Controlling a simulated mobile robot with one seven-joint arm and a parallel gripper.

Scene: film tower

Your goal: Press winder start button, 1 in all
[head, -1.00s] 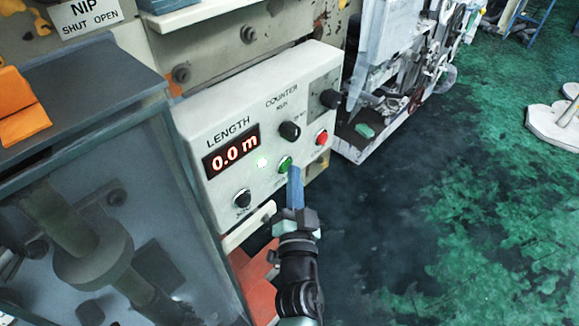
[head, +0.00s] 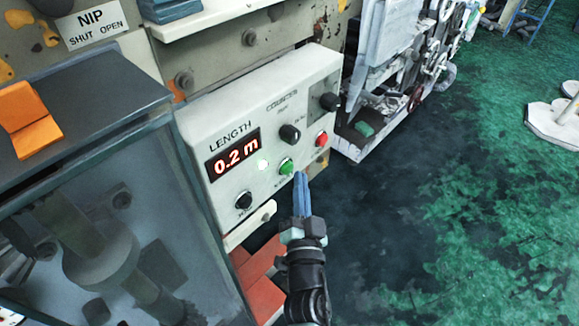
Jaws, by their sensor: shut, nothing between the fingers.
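The green button (head: 286,166) is on the light grey control panel (head: 225,105), below and right of the LENGTH display (head: 233,155). The display reads 0.2 m. A small white-green light (head: 263,166) is lit left of the button. My gripper (head: 300,176), with blue fingers, is shut and empty. In the picture its fingertips are just below and right of the green button, apart from it.
A red button (head: 321,139) and black knobs (head: 290,134) (head: 243,201) share the panel. A glass-sided cabinet (head: 110,130) stands at left, with an orange object (head: 28,120) on top. A machine (head: 405,75) stands behind. The green floor at right is mostly clear.

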